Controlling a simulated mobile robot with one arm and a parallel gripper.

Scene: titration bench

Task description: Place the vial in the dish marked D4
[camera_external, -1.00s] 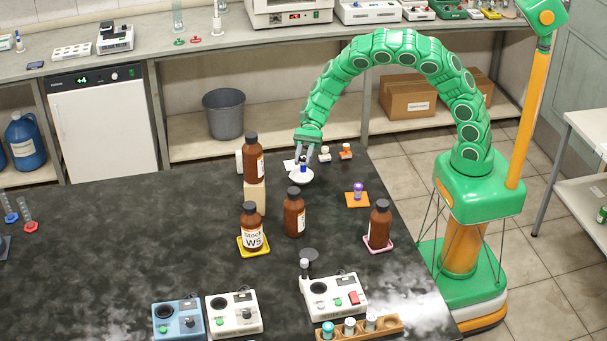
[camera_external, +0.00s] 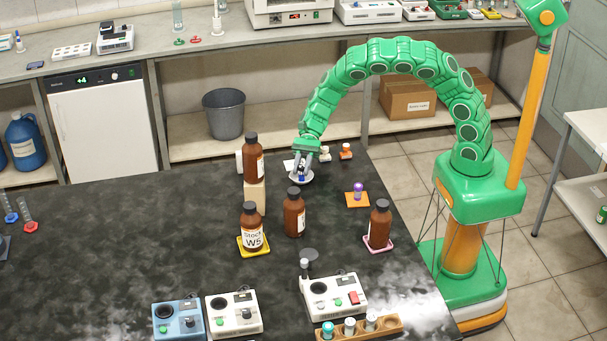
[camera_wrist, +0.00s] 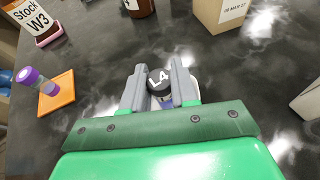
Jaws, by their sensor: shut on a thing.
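My gripper (camera_external: 302,173) is low over the white dish (camera_external: 307,180) at the back right of the dark bench. It is shut on a small vial (camera_external: 301,178) with a blue band. Part of the white dish shows beside the fingers. The dish's own marking cannot be read, and the fingers hide much of the vial.
A purple-capped vial on an orange mat (camera_external: 350,202) stands to the right. An orange-topped item (camera_external: 346,151) is just behind.

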